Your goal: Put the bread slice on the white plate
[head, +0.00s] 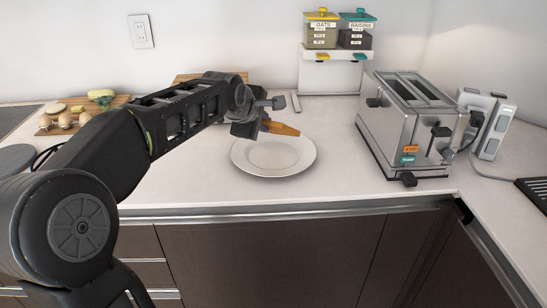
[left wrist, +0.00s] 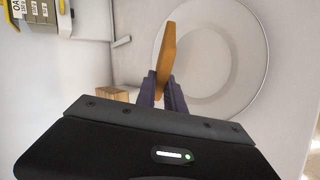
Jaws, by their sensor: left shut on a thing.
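The white plate (head: 274,160) lies on the counter near its front edge, in the middle of the head view. It also shows in the left wrist view (left wrist: 225,50), round and bare where I can see it. My left gripper (head: 262,124) is shut on the bread slice (head: 282,129), a brown-orange slice seen nearly edge-on. The slice is over the back part of the plate in the head view. In the left wrist view the slice (left wrist: 166,50) stands out from between the fingertips, across the plate's left rim. I cannot tell how high it is above the plate. My right gripper is not in view.
A steel toaster (head: 408,125) stands to the right of the plate. Behind is a dispenser stand with oats (head: 321,35) and raisins (head: 356,38) containers. A wooden board (head: 75,117) with eggs and other food is at the left. The counter between plate and toaster is clear.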

